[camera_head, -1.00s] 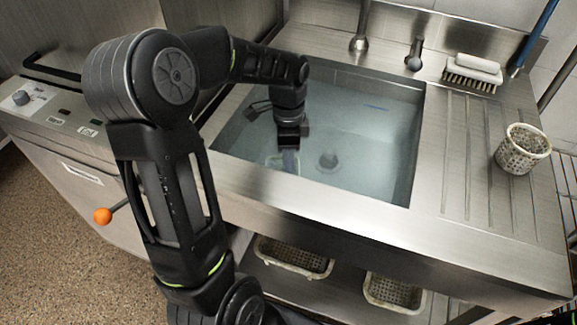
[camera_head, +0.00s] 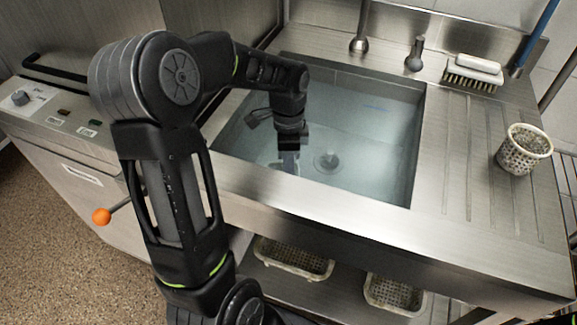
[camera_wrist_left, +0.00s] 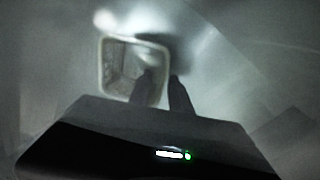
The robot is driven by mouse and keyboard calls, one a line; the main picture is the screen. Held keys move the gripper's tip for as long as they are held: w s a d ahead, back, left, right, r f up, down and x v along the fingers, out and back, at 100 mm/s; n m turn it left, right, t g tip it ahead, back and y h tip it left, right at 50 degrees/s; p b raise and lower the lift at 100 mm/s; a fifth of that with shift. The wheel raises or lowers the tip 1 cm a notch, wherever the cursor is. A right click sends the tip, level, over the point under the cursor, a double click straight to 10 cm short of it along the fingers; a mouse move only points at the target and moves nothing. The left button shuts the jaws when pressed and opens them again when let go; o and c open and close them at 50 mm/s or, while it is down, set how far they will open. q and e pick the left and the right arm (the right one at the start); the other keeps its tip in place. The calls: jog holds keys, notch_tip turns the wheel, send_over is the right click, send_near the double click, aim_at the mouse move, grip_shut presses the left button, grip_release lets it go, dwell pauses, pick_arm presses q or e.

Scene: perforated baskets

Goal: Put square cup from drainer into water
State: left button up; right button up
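The square cup (camera_wrist_left: 103,70) is under the water in the sink (camera_head: 395,150), a pale square-rimmed container whose open mouth shows in the wrist view. In the head view my gripper and the water mostly hide it. My left gripper (camera_head: 286,165) points down into the water at the left part of the sink. In the wrist view its two fingers (camera_wrist_left: 163,85) stand apart, one over the cup's mouth and one outside its right wall. The view is dim and blurred, so contact with the wall is unclear.
A round perforated basket (camera_head: 523,150) stands on the ridged drainer (camera_head: 470,170) at the right. A brush (camera_head: 473,74) lies behind it. A tap (camera_head: 360,35) rises at the back. Two perforated baskets (camera_head: 293,258) (camera_head: 394,291) sit below the counter.

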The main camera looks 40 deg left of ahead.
pick_arm(q)
jog(key=shift+r, duration=0.1)
notch_tip(320, 180, up, 12)
jog(key=w+p, duration=0.1)
jog(key=p, duration=0.1)
jog(key=shift+a+p, duration=0.3)
jog(key=shift+a, duration=0.1)
